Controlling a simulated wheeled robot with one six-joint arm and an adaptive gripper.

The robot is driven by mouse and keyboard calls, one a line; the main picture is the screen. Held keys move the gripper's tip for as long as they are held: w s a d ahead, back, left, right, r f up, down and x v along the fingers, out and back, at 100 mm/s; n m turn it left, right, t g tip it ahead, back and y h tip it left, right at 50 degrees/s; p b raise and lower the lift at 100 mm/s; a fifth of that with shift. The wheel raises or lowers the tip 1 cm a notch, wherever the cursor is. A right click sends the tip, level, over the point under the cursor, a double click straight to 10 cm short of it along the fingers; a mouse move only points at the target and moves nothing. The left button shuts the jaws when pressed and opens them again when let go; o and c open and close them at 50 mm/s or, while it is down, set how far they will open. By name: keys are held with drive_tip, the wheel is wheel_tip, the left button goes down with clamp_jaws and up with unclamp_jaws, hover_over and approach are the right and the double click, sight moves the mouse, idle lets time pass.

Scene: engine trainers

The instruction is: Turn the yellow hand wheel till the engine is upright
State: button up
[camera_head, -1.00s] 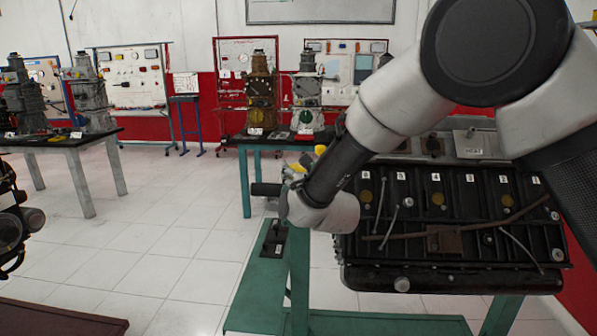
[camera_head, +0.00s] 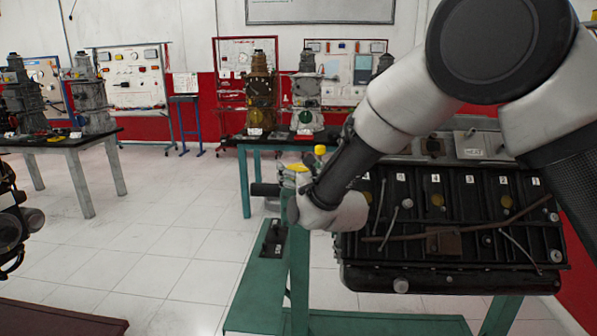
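The engine (camera_head: 470,228) is a long dark block on a green stand (camera_head: 257,283), at the right in the head view. A face with a row of numbered labels is turned toward me, its long edges nearly level. The yellow hand wheel shows only as small yellow parts, a knob (camera_head: 320,150) and a piece lower left of it, at the engine's left end. My arm's wrist is in front and hides most of the wheel. My gripper is hidden behind my wrist, so its fingers and any contact with the wheel cannot be seen.
A dark cylindrical part (camera_head: 265,189) sticks out left of the wheel. A table with engine models (camera_head: 262,141) stands behind, and another table (camera_head: 75,150) stands at the left. The tiled floor (camera_head: 165,250) between is clear. A dark red edge (camera_head: 60,317) is at the lower left.

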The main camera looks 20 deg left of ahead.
drive_tip(key=v, duration=1.2)
